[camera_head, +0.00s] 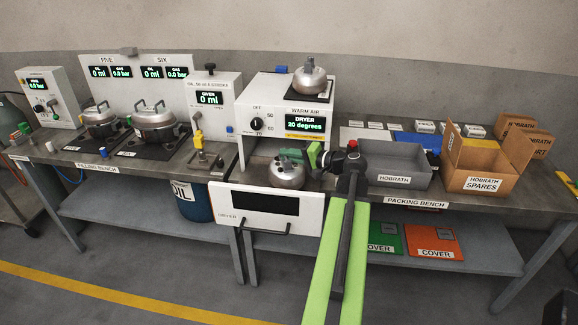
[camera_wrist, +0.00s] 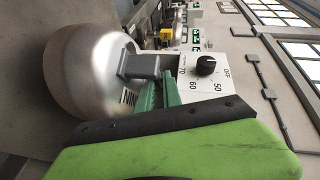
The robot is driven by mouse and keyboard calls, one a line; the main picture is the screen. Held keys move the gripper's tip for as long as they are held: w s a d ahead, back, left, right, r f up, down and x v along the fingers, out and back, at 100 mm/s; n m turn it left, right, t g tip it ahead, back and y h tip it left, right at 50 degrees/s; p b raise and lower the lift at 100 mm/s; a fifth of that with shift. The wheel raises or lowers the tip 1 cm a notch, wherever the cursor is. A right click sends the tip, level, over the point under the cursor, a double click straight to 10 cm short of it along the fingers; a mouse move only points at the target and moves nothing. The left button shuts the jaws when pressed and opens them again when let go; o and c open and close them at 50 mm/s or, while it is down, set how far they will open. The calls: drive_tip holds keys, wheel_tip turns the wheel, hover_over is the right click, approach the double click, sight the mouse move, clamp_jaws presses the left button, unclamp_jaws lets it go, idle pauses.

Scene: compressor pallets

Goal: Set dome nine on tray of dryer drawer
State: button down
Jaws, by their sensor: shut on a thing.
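Dome nine (camera_head: 287,176) is a silver metal dome with a grey handle block on top. In the wrist view the dome (camera_wrist: 85,72) shows part of a label, "NIN". My gripper (camera_head: 292,155) is shut on that block; its green fingers also show in the wrist view (camera_wrist: 155,92). The dryer (camera_head: 248,118) is a white box reading 20 degrees. Its drawer (camera_head: 230,200) is pulled out, with a dark window in its front. The dome is upright behind the drawer front. The tray is hidden, so I cannot tell whether the dome touches it.
Another dome (camera_head: 310,80) stands on the dryer's top. Two pots (camera_head: 154,122) stand on the filling bench at left. A grey Hobrath bin (camera_head: 398,168) and a cardboard spares box (camera_head: 482,170) are right of my arm. An oil drum (camera_head: 193,200) stands below.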

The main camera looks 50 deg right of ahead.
sight(282, 161)
wheel_tip(282, 161, down, 3)
drive_tip(key=shift+f+b, duration=0.1)
drive_tip(key=shift+b, duration=0.85)
drive_tip(key=shift+r, duration=0.25)
drive_tip(key=shift+f, duration=0.15)
drive_tip(key=c, duration=1.5)
unclamp_jaws()
drive_tip(key=shift+r, duration=0.2)
drive_tip(key=p+v, duration=0.3)
drive_tip(key=v, duration=0.9)
